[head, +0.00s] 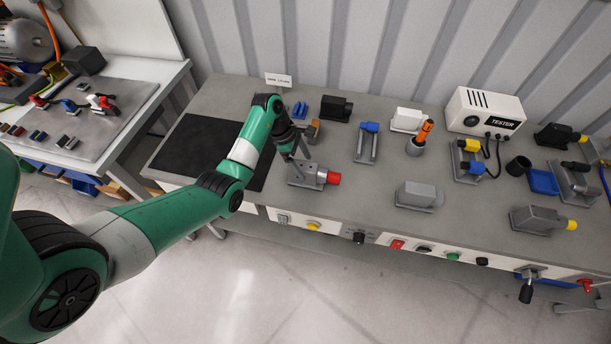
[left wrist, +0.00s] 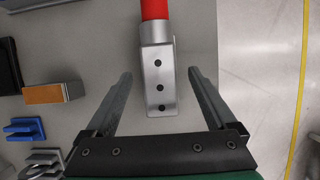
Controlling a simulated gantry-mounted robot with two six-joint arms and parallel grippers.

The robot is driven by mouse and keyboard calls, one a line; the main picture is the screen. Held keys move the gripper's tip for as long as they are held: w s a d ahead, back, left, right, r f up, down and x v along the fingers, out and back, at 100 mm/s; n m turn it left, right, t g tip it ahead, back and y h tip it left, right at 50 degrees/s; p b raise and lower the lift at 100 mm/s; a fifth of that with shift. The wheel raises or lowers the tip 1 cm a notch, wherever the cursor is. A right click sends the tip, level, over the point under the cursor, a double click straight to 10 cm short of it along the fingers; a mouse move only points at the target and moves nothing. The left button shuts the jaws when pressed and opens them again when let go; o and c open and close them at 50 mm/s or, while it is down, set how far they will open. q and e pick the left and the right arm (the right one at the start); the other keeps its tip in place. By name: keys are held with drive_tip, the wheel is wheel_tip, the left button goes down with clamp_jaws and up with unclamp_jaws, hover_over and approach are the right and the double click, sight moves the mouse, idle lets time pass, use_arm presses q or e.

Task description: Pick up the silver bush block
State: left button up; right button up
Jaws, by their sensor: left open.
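A silver block with a red cylindrical end (head: 312,175) sits near the front edge of the grey bench, below my left gripper (head: 299,157). In the left wrist view the silver block (left wrist: 158,72) shows dark holes along its top, with the red end pointing away. My left gripper (left wrist: 160,78) is open, with one finger on each side of the block's near part. Gaps show between the block and both fingers, so it is not gripped. My right gripper is not in view.
A dark mat (head: 205,150) lies to the left. An orange-faced block (left wrist: 52,93) and blue forked part (left wrist: 24,130) lie beside the gripper. A grey block (head: 418,194) stands to the right, and the white tester (head: 485,110) behind it. The bench's front edge is close.

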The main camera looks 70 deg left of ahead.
use_arm(q)
drive_tip(key=b+x, duration=0.2)
drive_tip(key=x, duration=0.3)
drive_tip(key=shift+f, duration=0.15)
clamp_jaws()
